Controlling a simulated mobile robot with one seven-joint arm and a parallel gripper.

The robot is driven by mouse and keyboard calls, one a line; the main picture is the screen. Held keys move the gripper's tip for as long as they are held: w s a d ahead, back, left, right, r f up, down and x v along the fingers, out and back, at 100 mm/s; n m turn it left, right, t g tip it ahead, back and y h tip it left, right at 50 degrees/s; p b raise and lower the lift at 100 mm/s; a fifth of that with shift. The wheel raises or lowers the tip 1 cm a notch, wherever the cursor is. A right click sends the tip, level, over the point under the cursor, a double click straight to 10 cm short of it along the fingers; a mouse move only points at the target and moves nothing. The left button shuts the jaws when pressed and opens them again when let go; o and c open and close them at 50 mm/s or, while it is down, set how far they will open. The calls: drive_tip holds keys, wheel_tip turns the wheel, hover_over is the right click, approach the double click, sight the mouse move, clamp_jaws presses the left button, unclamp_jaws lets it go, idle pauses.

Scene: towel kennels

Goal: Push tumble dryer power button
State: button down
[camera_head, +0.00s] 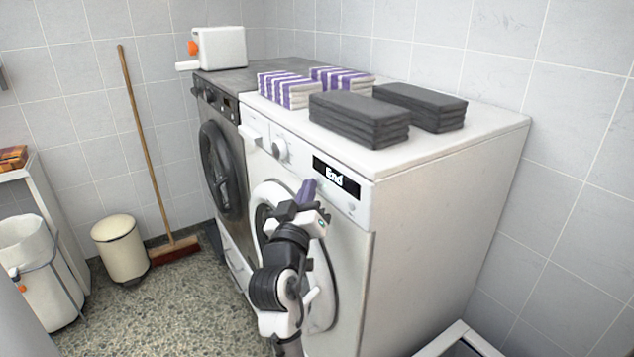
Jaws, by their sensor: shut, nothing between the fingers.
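The white front-loading machine (440,215) stands at the right, with a round door, a dial (280,149) and a lit display (336,177) reading "End". A small round mark, possibly a button (351,208), shows faintly below the display; I cannot tell whether it is the power button. A grey machine (222,150) with a dark door stands to its left; I cannot tell for certain which is the dryer. My gripper (307,190) is shut and empty, just left of the display in the picture, in front of the white machine's panel. Whether it touches the panel is unclear. It hides part of the panel and door.
Striped towels (289,92) and dark grey folded towels (360,118) lie on top of the white machine. A white box-like appliance (221,48) sits on the grey machine. A broom (147,140), a cream bin (120,248) and a white bin (40,270) stand left; speckled floor (165,310) is clear.

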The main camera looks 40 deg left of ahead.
idle(0.3)
drive_tip(key=shift+s+a, duration=0.2)
drive_tip(key=shift+s, duration=0.3)
drive_tip(key=shift+s, duration=0.1)
drive_tip(key=s, duration=0.1)
drive_tip(key=s+a+b, duration=0.1)
drive_tip(key=s, duration=0.1)
drive_tip(key=s+a, duration=0.1)
drive_tip(key=s, duration=0.1)
drive_tip(key=shift+s+a+b, duration=0.15)
drive_tip(key=shift+s+b, duration=0.05)
drive_tip(key=shift+b, duration=0.2)
